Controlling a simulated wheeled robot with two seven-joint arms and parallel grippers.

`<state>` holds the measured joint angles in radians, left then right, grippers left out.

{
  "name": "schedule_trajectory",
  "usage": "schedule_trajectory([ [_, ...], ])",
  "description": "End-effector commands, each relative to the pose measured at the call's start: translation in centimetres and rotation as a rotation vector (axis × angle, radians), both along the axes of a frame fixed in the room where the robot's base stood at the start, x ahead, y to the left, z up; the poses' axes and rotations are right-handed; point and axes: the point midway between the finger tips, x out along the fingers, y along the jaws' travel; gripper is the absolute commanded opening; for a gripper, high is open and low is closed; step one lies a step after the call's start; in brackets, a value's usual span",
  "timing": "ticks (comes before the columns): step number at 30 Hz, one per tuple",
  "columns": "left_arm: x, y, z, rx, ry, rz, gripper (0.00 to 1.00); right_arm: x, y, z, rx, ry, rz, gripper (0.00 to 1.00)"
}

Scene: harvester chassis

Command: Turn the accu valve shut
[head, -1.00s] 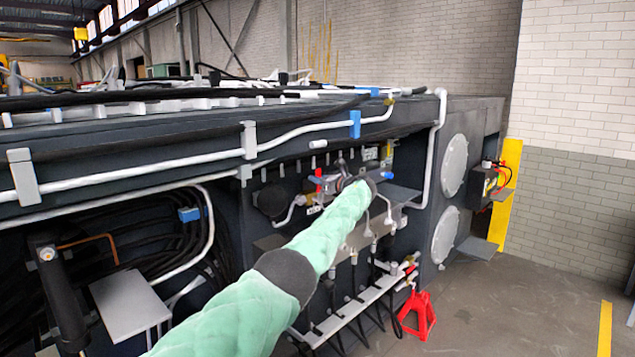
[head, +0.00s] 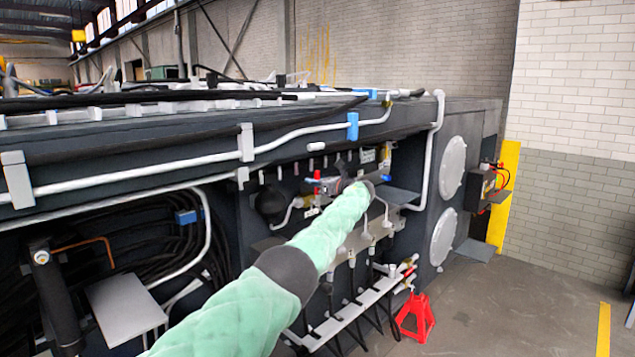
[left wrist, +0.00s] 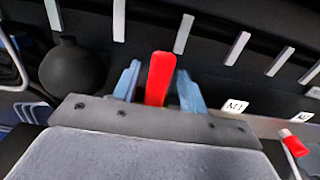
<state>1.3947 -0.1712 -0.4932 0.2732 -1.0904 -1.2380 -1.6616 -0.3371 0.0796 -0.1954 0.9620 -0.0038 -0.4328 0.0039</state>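The accu valve shows as a red lever (left wrist: 160,78) in the left wrist view, standing upright beside the black round accumulator (left wrist: 75,72). My left gripper (left wrist: 158,88) has its two blue-grey fingers on either side of this lever. The fingers stand apart, with a narrow gap at least on the left side; firm contact is not clear. In the head view, a red lever (head: 317,182) shows just left of the left gripper (head: 335,186), right of the accumulator (head: 271,201). The valve body is mostly hidden by the gripper. My right gripper is not in view.
A second red handle (left wrist: 293,138) is at the lower right in the left wrist view. White pipes, hoses and a grey shelf plate (head: 400,196) crowd the chassis around the arm. A red jack stand (head: 415,318) stands on the floor. Open floor lies to the right.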

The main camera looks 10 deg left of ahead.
Motion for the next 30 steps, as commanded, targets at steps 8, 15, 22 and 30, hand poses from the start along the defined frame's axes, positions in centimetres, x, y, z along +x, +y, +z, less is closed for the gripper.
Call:
schedule_trajectory([
  [8,-0.2,-0.5,-0.3,-0.001,-0.001,0.000,0.43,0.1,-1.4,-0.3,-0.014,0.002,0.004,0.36],
  [15,-1.3,-1.9,-0.5,-0.001,0.000,0.000,0.43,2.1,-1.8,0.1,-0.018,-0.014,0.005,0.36],
  [22,-3.1,-4.4,-0.5,-0.002,-0.001,-0.001,0.43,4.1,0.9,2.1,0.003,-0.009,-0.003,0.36],
  [30,-4.3,-6.1,-0.3,0.000,0.001,0.000,0.43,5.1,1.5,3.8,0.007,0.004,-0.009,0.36],
])
